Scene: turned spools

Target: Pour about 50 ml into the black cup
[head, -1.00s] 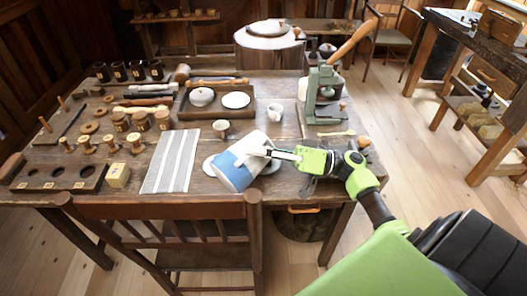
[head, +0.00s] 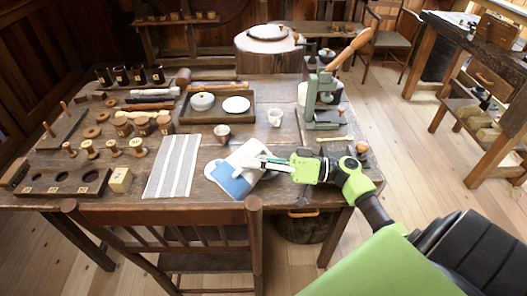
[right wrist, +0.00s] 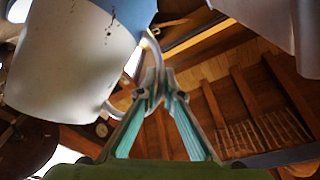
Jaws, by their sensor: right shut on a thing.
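A blue and white jug (head: 234,182) is strongly tilted above the table's front edge in the head view. My right gripper (head: 262,163) is shut on the jug's handle. In the right wrist view the jug (right wrist: 70,60) fills the upper left, and its handle (right wrist: 115,108) runs to the fingertips (right wrist: 157,85). A small grey-brown cup (head: 222,133) stands just behind the jug. Several dark cups with pale labels (head: 121,76) stand at the back left. I cannot tell which is the black cup. No stream of liquid shows. My left gripper is not in view.
A striped cloth (head: 173,166) lies left of the jug. A white cup (head: 275,116), a wooden tray (head: 219,115) and a green press (head: 320,118) stand behind. Wooden spools (head: 112,148) are at the left. A chair (head: 165,210) stands against the front edge.

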